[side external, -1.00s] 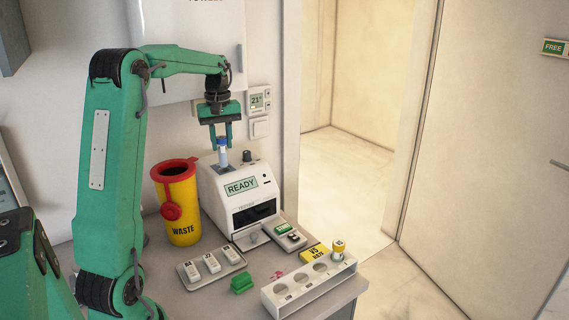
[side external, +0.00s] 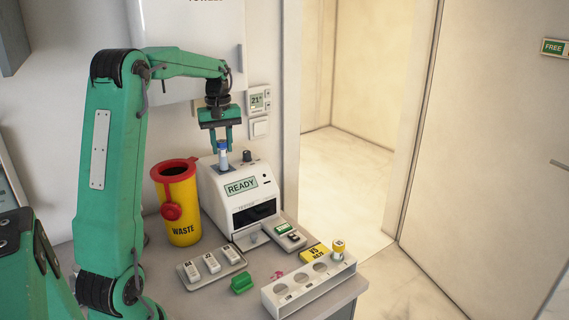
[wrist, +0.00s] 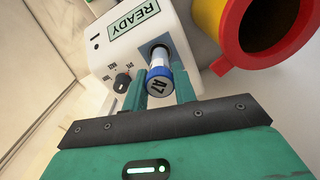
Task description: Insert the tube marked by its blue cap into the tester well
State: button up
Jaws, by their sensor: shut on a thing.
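The blue-capped tube (side external: 223,156) stands upright at the top of the white tester (side external: 212,189), whose screen reads READY. My gripper (side external: 222,145) is above the tester, shut on this tube near its cap. In the wrist view the blue cap (wrist: 159,76) carries a mark that looks like A7 and sits between my two green fingers. The tube's far end meets the dark-rimmed tester well (wrist: 152,46); its depth inside is hidden.
A yellow waste bin (side external: 183,215) with a red rim stands left of the tester. A knob (wrist: 122,83) is beside the well.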

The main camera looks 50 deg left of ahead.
aim_at(223, 154)
jog(key=shift+f, duration=1.9)
jog(key=o, duration=1)
jog(key=shift+r, duration=0.15)
jog(key=shift+r, duration=3.8)
